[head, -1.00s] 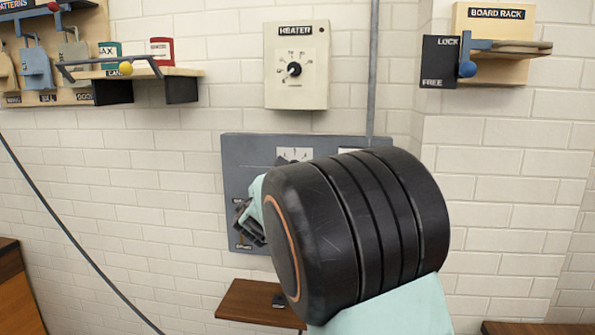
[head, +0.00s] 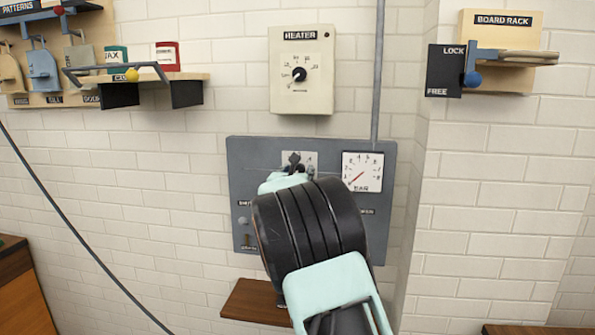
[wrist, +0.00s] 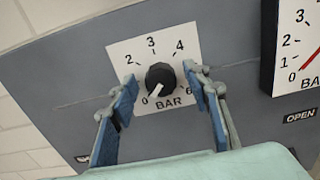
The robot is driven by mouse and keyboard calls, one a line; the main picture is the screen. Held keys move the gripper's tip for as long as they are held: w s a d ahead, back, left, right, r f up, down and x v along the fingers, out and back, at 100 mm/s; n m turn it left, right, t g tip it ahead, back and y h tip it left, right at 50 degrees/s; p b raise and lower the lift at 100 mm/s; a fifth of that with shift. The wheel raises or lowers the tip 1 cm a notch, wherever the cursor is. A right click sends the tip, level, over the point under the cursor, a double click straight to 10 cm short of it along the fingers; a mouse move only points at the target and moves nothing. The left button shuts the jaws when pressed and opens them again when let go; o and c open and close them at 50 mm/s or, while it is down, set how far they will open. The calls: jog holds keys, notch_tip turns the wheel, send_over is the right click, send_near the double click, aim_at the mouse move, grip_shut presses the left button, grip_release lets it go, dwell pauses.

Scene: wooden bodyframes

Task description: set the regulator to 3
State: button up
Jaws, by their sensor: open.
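The regulator is a round black knob (wrist: 160,78) on a white BAR dial plate (wrist: 125,55). Its white pointer line aims down-left, near the 0. The 3 is at the top of the dial. My gripper (wrist: 160,86) is open in the wrist view, with one blue-padded finger on each side of the knob, their tips over the plate. I cannot tell whether they touch the knob; it is not gripped. In the head view my gripper (head: 293,162) is in front of the dial plate (head: 312,160), and my arm hides the lower panel.
The grey panel (head: 240,150) also carries a square BAR gauge (head: 362,172), its red needle near 0. Above is the heater box (head: 301,95). A small wooden shelf (head: 250,302) sits below. Shelf and board rack (head: 500,75) flank the heater at upper left and right.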

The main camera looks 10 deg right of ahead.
jog(key=c, duration=1.2)
jog(key=shift+o, duration=0.2)
